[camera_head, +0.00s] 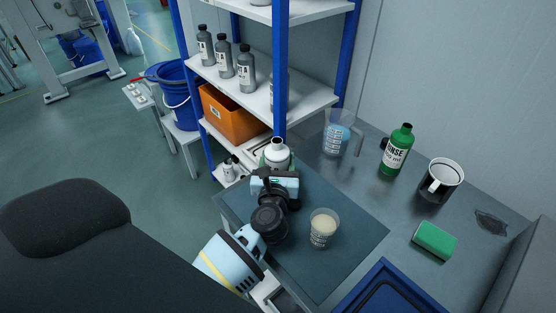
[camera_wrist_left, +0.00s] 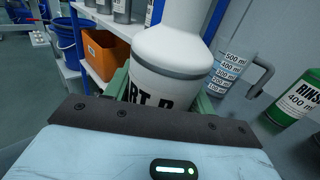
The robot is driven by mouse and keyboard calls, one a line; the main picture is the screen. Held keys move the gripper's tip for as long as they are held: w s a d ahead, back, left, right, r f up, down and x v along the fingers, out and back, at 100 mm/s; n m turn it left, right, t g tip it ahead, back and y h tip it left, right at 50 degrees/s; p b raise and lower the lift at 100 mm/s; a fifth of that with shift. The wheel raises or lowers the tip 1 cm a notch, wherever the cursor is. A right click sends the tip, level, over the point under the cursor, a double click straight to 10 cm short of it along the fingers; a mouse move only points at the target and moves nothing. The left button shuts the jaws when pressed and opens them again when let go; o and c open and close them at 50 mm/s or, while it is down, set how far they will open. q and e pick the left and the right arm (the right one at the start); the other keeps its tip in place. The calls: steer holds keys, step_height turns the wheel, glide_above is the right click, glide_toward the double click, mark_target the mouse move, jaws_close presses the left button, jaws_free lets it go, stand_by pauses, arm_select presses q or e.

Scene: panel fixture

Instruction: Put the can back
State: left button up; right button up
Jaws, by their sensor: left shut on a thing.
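A white can (camera_head: 277,151) with a narrow neck and a dark-lettered label is held upright in my left gripper (camera_head: 275,165). It also shows large in the left wrist view (camera_wrist_left: 172,68), where the label reads in part "RT B" and the rest is hidden. Green finger pads close on both sides of its body. In the head view the can is over the far left edge of the dark mat (camera_head: 351,232), close to the shelf post. Its base is hidden by my gripper, so I cannot tell whether it touches the surface. My right gripper is not in view.
A beaker of cream liquid (camera_head: 322,228) stands on the mat beside my left wrist. The shelf (camera_head: 308,103) holds grey bottles (camera_head: 245,68) and an orange bin (camera_head: 231,117).

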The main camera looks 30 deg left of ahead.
arm_select(q)
steer(key=shift+f, duration=0.1)
steer(key=o, duration=0.9)
steer(key=shift+f, duration=0.1)
steer(key=o, duration=0.4)
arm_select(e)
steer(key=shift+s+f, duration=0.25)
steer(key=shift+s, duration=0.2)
